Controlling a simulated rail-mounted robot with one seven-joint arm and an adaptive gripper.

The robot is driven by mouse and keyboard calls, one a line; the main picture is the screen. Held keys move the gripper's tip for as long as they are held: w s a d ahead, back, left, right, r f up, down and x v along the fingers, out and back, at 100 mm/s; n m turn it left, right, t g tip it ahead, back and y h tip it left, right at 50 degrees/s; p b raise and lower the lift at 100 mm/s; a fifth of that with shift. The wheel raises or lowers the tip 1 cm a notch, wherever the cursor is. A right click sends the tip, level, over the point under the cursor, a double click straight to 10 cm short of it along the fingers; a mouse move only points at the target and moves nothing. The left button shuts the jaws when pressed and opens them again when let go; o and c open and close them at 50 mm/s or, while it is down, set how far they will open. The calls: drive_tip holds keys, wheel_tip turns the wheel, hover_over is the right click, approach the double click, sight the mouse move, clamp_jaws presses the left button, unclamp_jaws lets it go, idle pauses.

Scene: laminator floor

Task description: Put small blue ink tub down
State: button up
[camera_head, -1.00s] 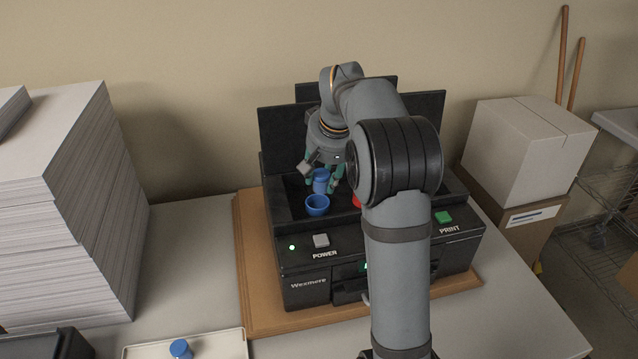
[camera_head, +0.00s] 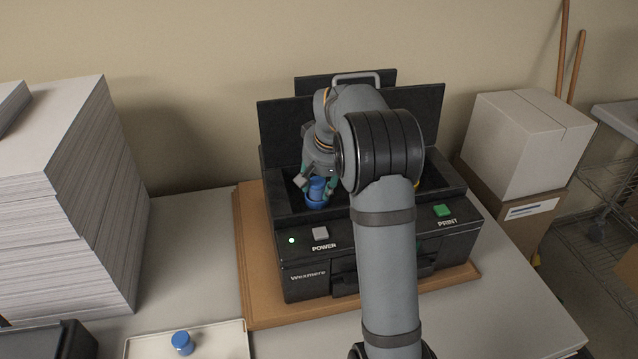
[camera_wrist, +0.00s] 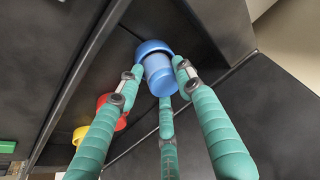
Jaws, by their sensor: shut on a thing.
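My gripper (camera_head: 317,186) has teal fingers shut around the small blue ink tub (camera_head: 317,189), inside the open printer. The tub also shows between the fingers in the wrist view (camera_wrist: 160,78). A wider blue cup (camera_head: 312,203) sits in the printer bay directly beneath and behind the tub; its rim shows in the wrist view (camera_wrist: 150,47). The tub overlaps this cup in both views. I cannot tell whether it rests inside it or hangs just above.
The black printer (camera_head: 305,290) has its lid up and stands on a brown board (camera_head: 250,270). Red (camera_wrist: 106,103) and yellow (camera_wrist: 79,134) cups sit farther along the bay. A tray (camera_head: 225,343) holds another blue tub (camera_head: 182,343). A paper stack (camera_head: 70,210) stands left.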

drive_tip(key=shift+s+f+b, duration=0.1)
drive_tip(key=shift+f+b, duration=0.2)
drive_tip(key=shift+f, duration=0.05)
drive_tip(key=shift+c, duration=0.2)
drive_tip(key=o, duration=1.3)
drive_tip(key=shift+r+p, duration=0.5)
drive_tip(key=shift+p, duration=0.1)
drive_tip(key=v, duration=1.2)
drive_tip(key=shift+r+b, duration=0.2)
drive_tip(key=shift+b, duration=0.15)
